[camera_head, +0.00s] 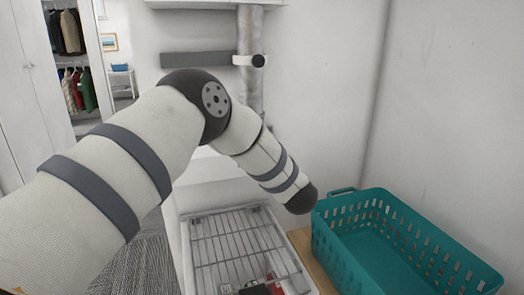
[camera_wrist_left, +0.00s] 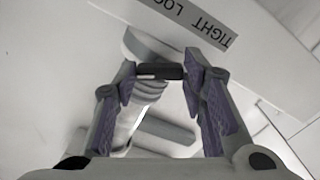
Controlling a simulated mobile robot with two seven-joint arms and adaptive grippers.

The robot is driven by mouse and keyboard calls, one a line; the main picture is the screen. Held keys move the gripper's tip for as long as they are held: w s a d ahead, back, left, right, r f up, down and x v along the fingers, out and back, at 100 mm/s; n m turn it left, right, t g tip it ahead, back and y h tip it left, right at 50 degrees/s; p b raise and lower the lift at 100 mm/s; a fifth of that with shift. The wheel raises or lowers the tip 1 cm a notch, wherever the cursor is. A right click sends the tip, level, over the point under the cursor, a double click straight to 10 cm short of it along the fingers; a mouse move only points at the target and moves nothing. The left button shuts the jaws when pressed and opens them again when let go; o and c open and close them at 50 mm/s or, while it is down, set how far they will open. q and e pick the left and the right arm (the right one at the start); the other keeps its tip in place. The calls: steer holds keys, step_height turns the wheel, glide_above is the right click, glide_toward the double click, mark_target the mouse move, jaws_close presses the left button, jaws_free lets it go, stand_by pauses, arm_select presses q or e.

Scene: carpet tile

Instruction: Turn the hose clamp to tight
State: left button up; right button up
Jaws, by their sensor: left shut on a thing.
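In the left wrist view, my left gripper (camera_wrist_left: 160,75) is shut on a small dark bar (camera_wrist_left: 160,71), which looks like the hose clamp's key. The bar lies across between the two purple-padded fingers. A ribbed pale hose (camera_wrist_left: 150,92) runs just behind it, partly covered by the left finger. A grey label (camera_wrist_left: 185,14) above reads "TIGHT LOO", upside down and cut off by the frame edge. The clamp band and where the key points cannot be made out. In the head view my left arm hides its gripper and the clamp. My right gripper is not in view.
In the head view, a teal basket (camera_head: 345,250) stands at the lower right, beside a wire rack (camera_head: 215,240). A grey vertical pipe (camera_head: 250,25) and a dark grey wall bar (camera_head: 195,59) are behind my arm. A wardrobe (camera_head: 35,80) stands at the left.

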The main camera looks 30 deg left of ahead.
arm_select(q)
steer(key=m, duration=0.5)
steer(key=shift+f+m, duration=0.1)
steer(key=shift+m, duration=0.2)
stand_by(0.4)
steer(key=o, duration=1.2)
steer(key=shift+c, duration=0.2)
steer(key=v, duration=1.2)
steer(key=shift+s, duration=0.1)
